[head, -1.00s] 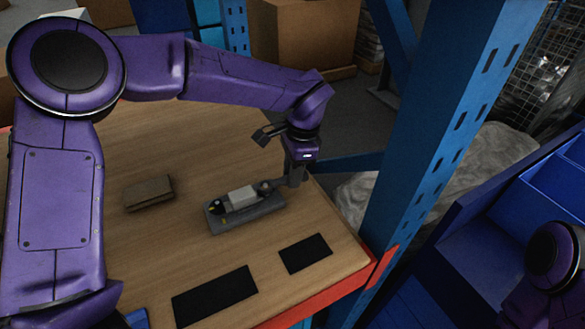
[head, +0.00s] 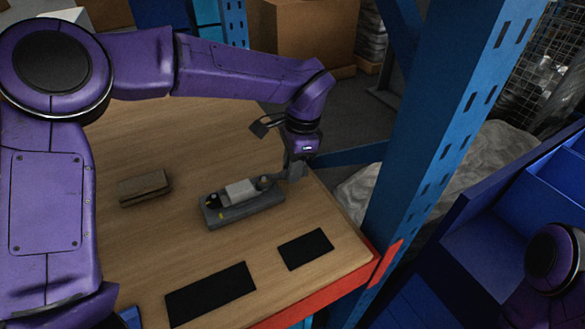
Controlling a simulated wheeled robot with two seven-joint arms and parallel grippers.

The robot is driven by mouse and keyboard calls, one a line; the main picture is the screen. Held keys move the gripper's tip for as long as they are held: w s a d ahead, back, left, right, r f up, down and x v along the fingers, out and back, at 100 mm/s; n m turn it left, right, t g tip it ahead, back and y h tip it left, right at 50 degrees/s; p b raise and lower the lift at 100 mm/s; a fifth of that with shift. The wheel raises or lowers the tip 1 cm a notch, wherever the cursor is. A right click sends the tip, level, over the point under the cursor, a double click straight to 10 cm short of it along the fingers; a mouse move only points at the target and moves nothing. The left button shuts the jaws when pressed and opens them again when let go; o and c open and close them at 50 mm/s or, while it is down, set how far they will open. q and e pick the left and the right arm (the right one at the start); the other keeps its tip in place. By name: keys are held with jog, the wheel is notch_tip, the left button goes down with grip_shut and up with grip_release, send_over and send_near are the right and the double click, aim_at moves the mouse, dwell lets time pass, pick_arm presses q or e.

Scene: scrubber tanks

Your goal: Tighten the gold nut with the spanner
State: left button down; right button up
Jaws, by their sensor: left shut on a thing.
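My left gripper (head: 293,174) points down at the right end of a grey fixture (head: 243,212) on the wooden table. It is shut on a thin grey tool, apparently the spanner (head: 279,178), which reaches left towards a round grey part at the fixture's right end. Whether the tool touches that part is too small to tell. The fixture carries a pale block (head: 240,192) in its middle. Small yellow spots and a dark part show at its left end. I cannot make out clearly which part is the gold nut. My right gripper is out of view.
A brown block (head: 144,187) lies left of the fixture on the table (head: 200,255). Two flat black pads (head: 211,293) lie towards the front. A blue rack post (head: 430,140) rises close to the table's right corner. Blue bins stand at the right.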

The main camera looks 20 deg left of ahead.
pick_arm(q)
jog(key=shift+r, duration=0.1)
jog(key=shift+r+p, duration=0.6)
jog(key=shift+r, duration=0.95)
